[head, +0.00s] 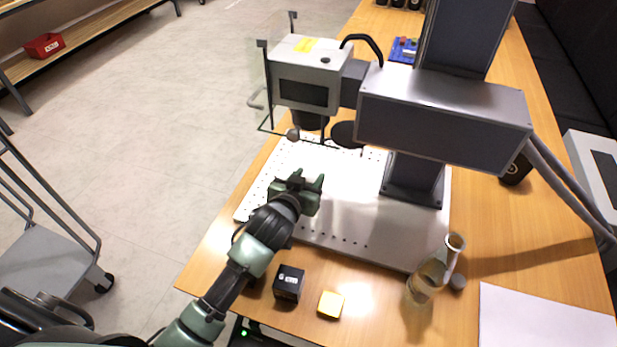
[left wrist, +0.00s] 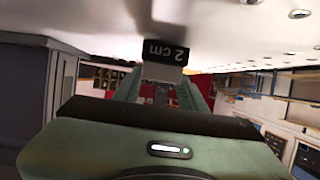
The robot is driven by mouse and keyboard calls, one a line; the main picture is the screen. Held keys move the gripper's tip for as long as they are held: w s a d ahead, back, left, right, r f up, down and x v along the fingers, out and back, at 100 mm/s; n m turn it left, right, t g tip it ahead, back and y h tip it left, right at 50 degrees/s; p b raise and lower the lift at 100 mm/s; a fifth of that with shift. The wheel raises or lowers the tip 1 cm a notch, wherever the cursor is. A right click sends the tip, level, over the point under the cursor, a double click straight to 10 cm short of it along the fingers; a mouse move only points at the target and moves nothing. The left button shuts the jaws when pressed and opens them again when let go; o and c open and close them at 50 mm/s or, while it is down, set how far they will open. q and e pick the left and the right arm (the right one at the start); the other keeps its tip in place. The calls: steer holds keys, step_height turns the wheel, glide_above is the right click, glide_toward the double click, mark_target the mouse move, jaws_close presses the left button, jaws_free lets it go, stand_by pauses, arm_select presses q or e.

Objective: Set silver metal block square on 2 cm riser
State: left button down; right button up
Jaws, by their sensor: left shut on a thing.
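My left gripper (head: 307,186) is low over the white perforated plate (head: 345,238), below and in front of the laser head (head: 305,75). In the left wrist view, which is upside down, the left gripper (left wrist: 160,90) is shut on a small pale block, the silver metal block (left wrist: 162,73). The black riser marked "2 cm" (left wrist: 166,52) lies right against the block on the plate side. Whether the two touch fully or sit square I cannot tell. The gripper hides both in the head view. My right gripper is not in view.
A black cube (head: 288,283) and a yellow block (head: 330,305) lie on the wooden table in front of the plate.

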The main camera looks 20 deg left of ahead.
arm_select(q)
steer(key=c, duration=1.1)
jaws_free()
steer(key=shift+f, duration=0.15)
steer(key=shift+o, duration=1.4)
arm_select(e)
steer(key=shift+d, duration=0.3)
arm_select(q)
steer(key=shift+r, duration=0.2)
steer(key=v, duration=1.2)
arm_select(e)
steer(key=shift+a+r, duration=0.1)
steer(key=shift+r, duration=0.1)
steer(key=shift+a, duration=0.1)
arm_select(q)
steer(key=shift+r+p, duration=0.1)
steer(key=shift+p, duration=0.2)
